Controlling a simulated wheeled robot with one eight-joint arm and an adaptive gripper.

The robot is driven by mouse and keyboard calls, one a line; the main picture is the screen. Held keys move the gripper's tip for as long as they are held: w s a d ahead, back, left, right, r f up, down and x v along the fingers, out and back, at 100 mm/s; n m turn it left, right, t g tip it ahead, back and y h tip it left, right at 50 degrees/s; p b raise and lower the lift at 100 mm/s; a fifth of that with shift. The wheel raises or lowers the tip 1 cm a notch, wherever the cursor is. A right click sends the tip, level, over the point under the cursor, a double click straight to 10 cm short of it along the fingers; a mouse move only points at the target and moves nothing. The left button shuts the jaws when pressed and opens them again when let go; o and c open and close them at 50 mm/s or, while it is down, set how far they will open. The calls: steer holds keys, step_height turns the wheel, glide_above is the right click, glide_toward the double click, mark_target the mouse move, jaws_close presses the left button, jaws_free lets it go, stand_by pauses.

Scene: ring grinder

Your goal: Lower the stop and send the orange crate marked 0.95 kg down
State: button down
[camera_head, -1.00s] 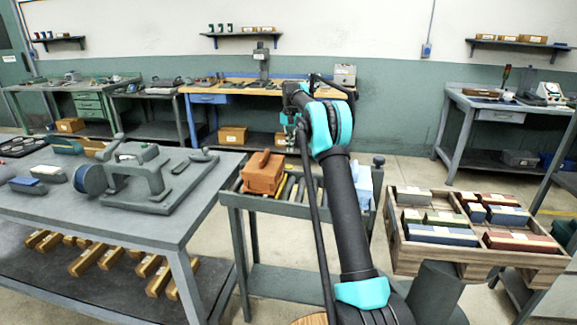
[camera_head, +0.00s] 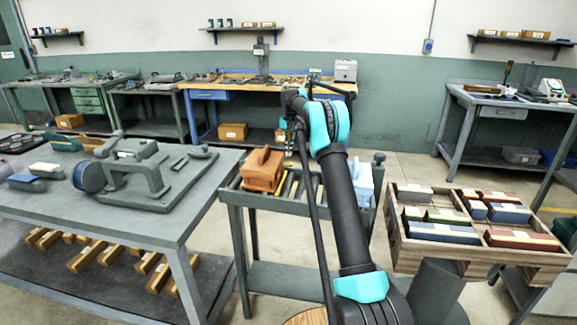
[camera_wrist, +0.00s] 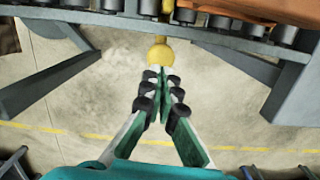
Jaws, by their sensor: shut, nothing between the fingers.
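The orange crate (camera_head: 263,170) sits at the left end of the roller stand (camera_head: 290,207); I cannot read its mark. Its edge shows at the top right of the wrist view (camera_wrist: 262,9). In the wrist view a round yellow knob (camera_wrist: 160,53) juts from below the roller edge; I cannot tell whether it belongs to the stop. My gripper (camera_wrist: 162,74) is shut and empty, its fingertips close to the knob; I cannot tell whether they touch. In the head view my gripper is mostly hidden beside my arm. The stop itself is not clearly visible.
A pale blue block (camera_head: 361,181) stands at the right end of the rollers. A wooden tray (camera_head: 398,229) of several small boxes is to the right. A grey bench (camera_head: 60,210) with a grinder fixture (camera_head: 150,180) stands left. Open floor lies beyond the stand.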

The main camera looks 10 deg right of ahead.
steer(key=shift+s+f, duration=0.15)
steer(key=shift+f, duration=1.4)
steer(key=shift+f, duration=0.1)
step_height(320, 180, down, 2)
steer(key=shift+f, duration=0.1)
steer(key=w, duration=0.1)
steer(key=w+d+r, duration=0.1)
steer(key=shift+w+r, duration=0.15)
steer(key=shift+w, duration=0.25)
step_height(320, 180, up, 7)
steer(key=shift+w+d+r, duration=0.15)
steer(key=shift+w+r, duration=0.05)
steer(key=shift+w, duration=0.15)
